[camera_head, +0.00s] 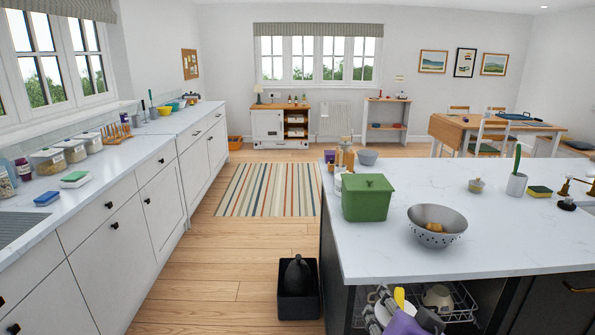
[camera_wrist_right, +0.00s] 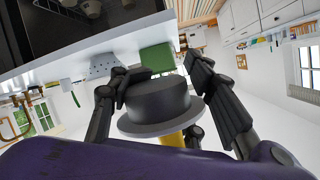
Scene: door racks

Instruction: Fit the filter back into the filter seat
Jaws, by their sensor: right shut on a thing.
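My right gripper (camera_wrist_right: 164,82) is shut on a dark grey round piece with a wide rim (camera_wrist_right: 158,103), which looks like the filter. A yellow part (camera_wrist_right: 172,139) shows behind its rim in the right wrist view. I cannot make out the filter seat in either view. My left gripper is not in view.
The dish rack (camera_head: 462,299) holds a pale mug or bowl (camera_head: 437,297) and other dishes, close to my right gripper. The island worktop (camera_head: 380,262) is above, with a green box (camera_head: 368,198) and a colander (camera_head: 437,222). A black bin (camera_head: 298,291) stands on the floor to the left.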

